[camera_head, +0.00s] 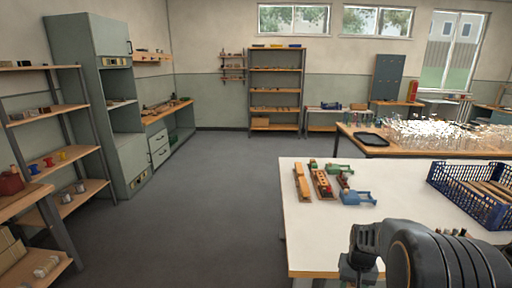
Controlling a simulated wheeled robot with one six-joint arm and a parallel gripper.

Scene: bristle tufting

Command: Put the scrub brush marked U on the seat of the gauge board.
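On the near white-topped table, a long light-wood piece (302,183) lies at the left of a small group of items. Beside it is a wooden board (322,184) with red and dark parts on it. I cannot tell which piece is the scrub brush marked U or the gauge board; no letter or seat is readable at this size. Part of my dark arm fills the bottom right, in front of the table's near edge. My gripper's fingertips do not show.
A green tool (338,169) and a blue tool (356,197) lie right of the board. A blue crate (470,206) holding long wooden pieces stands at the table's right. The white tabletop (400,190) between is clear. Behind is a wood-topped table with a black tray (371,139).

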